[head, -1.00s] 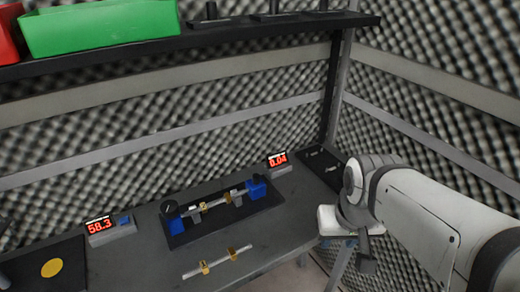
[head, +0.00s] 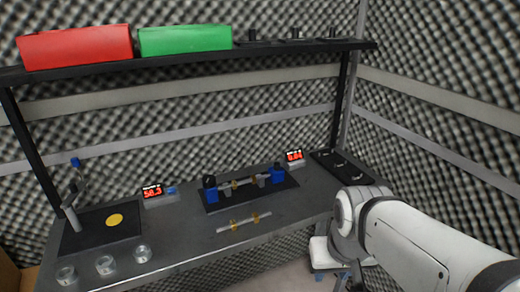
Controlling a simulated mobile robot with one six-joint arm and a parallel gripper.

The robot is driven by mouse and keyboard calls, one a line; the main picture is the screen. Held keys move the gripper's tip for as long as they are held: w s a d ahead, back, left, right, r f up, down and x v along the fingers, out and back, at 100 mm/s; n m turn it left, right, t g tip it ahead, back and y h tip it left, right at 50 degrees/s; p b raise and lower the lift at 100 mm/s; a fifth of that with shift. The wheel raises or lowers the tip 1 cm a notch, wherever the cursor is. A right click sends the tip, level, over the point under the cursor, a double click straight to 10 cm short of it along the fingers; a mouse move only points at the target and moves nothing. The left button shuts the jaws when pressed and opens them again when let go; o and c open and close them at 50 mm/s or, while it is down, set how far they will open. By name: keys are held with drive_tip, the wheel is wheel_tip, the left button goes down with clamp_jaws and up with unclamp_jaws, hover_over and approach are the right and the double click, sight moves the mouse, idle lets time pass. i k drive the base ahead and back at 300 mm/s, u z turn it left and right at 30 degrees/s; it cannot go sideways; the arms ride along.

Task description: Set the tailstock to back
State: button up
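A small lathe-like fixture with blue end blocks stands on a black base plate (head: 225,203) in the middle of the bench. Its left blue block (head: 210,193) carries a dark round knob. Its right blue block (head: 277,179) stands at the other end; I cannot tell for sure which block is the tailstock. A rod with brass-coloured collars (head: 240,184) spans between the blocks on grey supports. My arm reaches in from the right. My gripper is low by the bench's right front edge, apart from the fixture; its fingers cannot be made out.
A loose rod with brass collars (head: 244,223) lies in front of the fixture. Glass jars (head: 105,265) stand front left near a black plate with a yellow disc (head: 115,220). A shelf with red (head: 75,46) and green (head: 186,39) bins hangs above.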

sight(275, 174)
drive_tip(key=u, duration=0.1)
drive_tip(key=i, duration=1)
drive_tip(key=u, duration=0.05)
